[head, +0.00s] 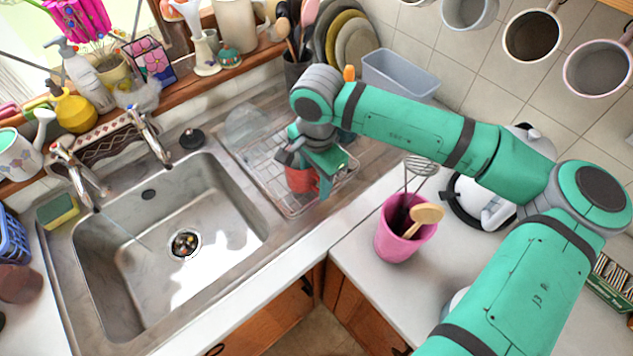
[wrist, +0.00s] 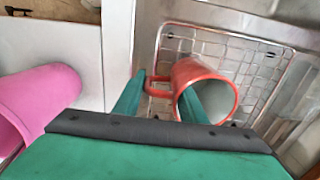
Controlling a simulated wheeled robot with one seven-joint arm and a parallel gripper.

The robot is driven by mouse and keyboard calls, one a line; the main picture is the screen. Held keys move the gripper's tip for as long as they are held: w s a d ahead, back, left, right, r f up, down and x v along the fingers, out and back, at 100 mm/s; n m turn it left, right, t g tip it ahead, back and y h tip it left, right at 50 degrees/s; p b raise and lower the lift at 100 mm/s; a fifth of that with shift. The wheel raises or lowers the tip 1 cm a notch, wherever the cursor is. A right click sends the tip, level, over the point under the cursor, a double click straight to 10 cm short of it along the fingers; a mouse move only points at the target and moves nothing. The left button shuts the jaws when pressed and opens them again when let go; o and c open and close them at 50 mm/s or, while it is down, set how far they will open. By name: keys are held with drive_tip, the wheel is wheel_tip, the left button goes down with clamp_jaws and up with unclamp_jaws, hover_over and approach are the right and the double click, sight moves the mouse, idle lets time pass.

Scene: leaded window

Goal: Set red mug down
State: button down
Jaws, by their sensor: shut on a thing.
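The red mug (head: 300,181) is at my gripper, over the wire dish rack (head: 284,206) to the right of the sink. In the wrist view the mug (wrist: 229,104) shows its pale inside and its open mouth, tilted toward the camera. My gripper (wrist: 160,98) is shut on the mug, with one green finger inside the mouth and the other on the outer side near the handle. The wire rack (wrist: 258,55) lies below the mug. I cannot tell whether the mug's base touches it. In the head view my gripper (head: 303,165) partly hides the mug.
A clear bowl (head: 247,126) and several plates (head: 352,45) stand behind the rack. A pink utensil pot (head: 397,240) stands on the counter to the right. The steel sink (head: 120,240) is at the left. Several mugs hang on the tiled wall.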

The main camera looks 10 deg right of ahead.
drive_tip(key=shift+f, duration=0.45)
drive_tip(key=shift+f, duration=0.1)
drive_tip(key=c, duration=1.1)
unclamp_jaws()
wheel_tip(320, 180, up, 12)
drive_tip(key=shift+d+r, duration=0.1)
